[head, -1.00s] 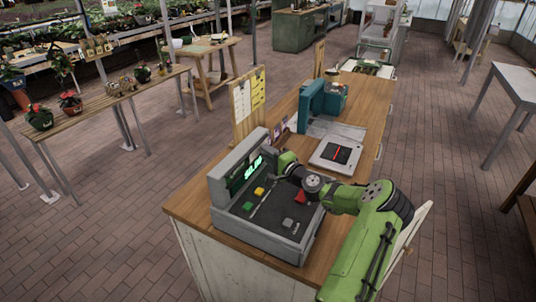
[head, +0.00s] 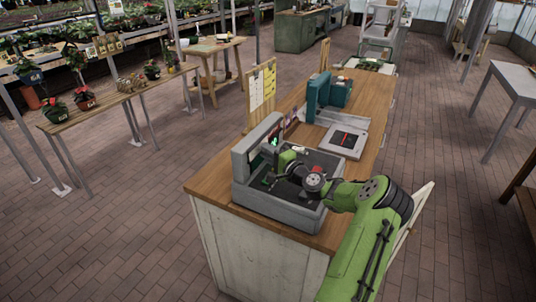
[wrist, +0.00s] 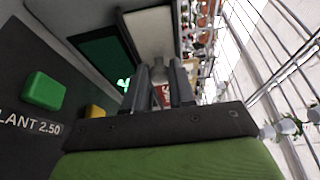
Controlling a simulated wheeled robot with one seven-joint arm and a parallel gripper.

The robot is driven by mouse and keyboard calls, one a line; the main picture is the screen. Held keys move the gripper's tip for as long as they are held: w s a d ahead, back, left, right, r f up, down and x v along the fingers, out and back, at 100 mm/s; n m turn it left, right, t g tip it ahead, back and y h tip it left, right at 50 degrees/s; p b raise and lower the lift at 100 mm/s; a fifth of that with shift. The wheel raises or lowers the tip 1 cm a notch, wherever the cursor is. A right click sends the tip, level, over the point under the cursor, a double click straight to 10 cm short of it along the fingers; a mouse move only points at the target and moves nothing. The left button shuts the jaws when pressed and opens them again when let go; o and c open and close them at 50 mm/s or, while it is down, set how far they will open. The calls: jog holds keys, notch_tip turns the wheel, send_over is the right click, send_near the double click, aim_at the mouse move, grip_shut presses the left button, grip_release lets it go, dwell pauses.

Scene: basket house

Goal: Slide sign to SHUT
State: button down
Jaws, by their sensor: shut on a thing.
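The sign (wrist: 150,30) shows in the wrist view as a pale panel in a dark frame, beside the dark green display (wrist: 107,60) of the cash register. A small grey knob (wrist: 158,71) sits at the panel's near end. My gripper (wrist: 161,82) is shut on this knob, one finger on each side. A red patch with white marks (wrist: 163,96) shows between the fingers; its lettering is not readable.
The grey register (head: 275,207) stands on the wooden counter (head: 210,187). Its green button (wrist: 43,90) and yellow button (wrist: 95,111) are close to my gripper. A flat grey device (head: 343,142), a teal machine (head: 325,97) and a notice board (head: 262,88) stand behind.

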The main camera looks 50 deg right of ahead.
jog(key=c, duration=0.9)
grip_release()
jog(key=shift+a, duration=0.15)
jog(key=shift+c, duration=0.2)
jog(key=shift+s, duration=0.1)
jog(key=s, duration=0.5)
jog(key=s+a+b, duration=0.1)
jog(key=s, duration=0.9)
jog(key=shift+s+a, duration=0.25)
jog(key=shift+a, duration=0.05)
